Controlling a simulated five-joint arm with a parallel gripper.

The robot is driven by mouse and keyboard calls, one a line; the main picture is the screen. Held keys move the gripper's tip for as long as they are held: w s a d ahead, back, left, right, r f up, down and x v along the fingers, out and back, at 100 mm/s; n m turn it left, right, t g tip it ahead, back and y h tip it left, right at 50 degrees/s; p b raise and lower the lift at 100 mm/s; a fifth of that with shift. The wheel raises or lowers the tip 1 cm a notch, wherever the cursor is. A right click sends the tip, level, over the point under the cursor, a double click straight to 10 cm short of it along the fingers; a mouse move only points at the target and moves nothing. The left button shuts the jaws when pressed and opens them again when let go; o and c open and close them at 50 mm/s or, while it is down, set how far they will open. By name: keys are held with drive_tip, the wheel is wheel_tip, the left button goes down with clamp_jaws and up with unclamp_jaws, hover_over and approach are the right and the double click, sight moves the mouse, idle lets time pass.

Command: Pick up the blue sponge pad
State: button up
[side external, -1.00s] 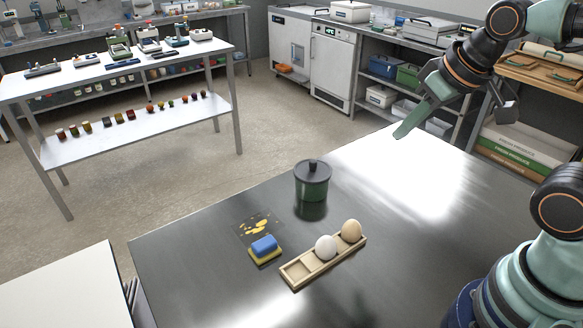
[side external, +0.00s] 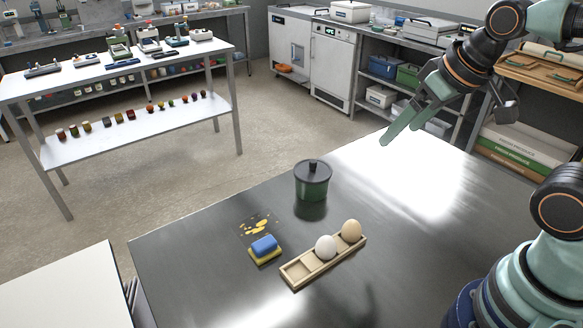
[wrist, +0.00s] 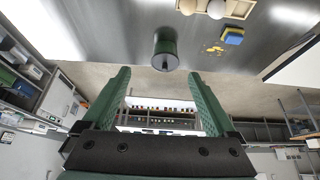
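The blue sponge pad (side external: 264,244) rests on a yellow layer on the dark metal table, left of the wooden egg tray. It also shows near the top right of the wrist view (wrist: 233,33). My gripper (side external: 401,132) is high over the back right of the table, well apart from the sponge. Its two green fingers are spread open with nothing between them, as the wrist view also shows (wrist: 162,95).
A dark green lidded pot (side external: 312,184) stands behind the egg tray. Yellow spatters (side external: 257,226) lie behind the sponge. The table's back right is clear.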

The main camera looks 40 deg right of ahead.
drive_tip(key=n+g, duration=0.6)
drive_tip(key=n, duration=1.2)
hover_over(264, 243)
wheel_tip(264, 243, down, 13)
wheel_tip(264, 243, down, 12)
drive_tip(key=shift+r, duration=0.1)
clamp_jaws()
